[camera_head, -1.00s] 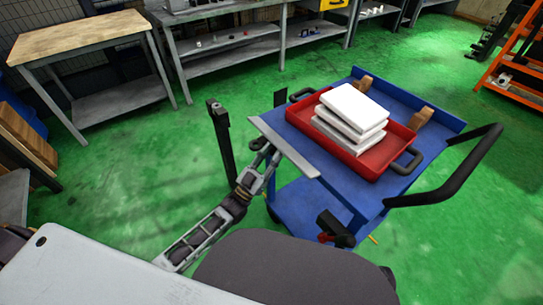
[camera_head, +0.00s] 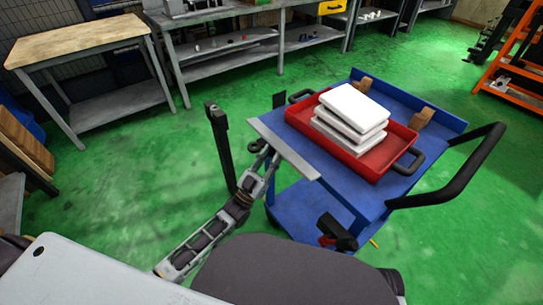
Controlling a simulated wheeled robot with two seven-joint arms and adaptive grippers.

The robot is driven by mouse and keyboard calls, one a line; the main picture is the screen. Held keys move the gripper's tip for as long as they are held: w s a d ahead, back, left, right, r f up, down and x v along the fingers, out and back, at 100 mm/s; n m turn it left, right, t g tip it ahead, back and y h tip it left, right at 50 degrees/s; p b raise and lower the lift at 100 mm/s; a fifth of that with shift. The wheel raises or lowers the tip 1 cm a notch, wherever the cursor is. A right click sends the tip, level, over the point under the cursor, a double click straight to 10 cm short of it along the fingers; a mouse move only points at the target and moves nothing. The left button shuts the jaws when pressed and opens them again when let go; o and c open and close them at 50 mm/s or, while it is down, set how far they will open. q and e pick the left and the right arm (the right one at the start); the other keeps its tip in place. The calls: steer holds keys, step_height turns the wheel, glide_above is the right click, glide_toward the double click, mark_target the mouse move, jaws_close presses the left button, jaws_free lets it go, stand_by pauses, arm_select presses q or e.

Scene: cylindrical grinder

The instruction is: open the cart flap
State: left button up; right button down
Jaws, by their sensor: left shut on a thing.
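The blue cart (camera_head: 440,125) stands right of centre. A narrow grey flap (camera_head: 285,150) runs along its near left side, and its top surface shows as a thin slanting strip. My left gripper (camera_head: 262,160) reaches up from below and is shut on the flap near its left part. The fingertips are small and partly hidden by the flap edge.
A red tray (camera_head: 370,165) with stacked white blocks (camera_head: 350,120) sits on the cart. The cart's black handle (camera_head: 455,185) sticks out at right. A black post (camera_head: 221,145) stands left of the flap. Green floor (camera_head: 130,175) is clear to the left.

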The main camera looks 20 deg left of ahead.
arm_select(q)
steer(key=o, duration=1)
steer(key=shift+v, duration=6.05)
steer(key=shift+f, duration=0.1)
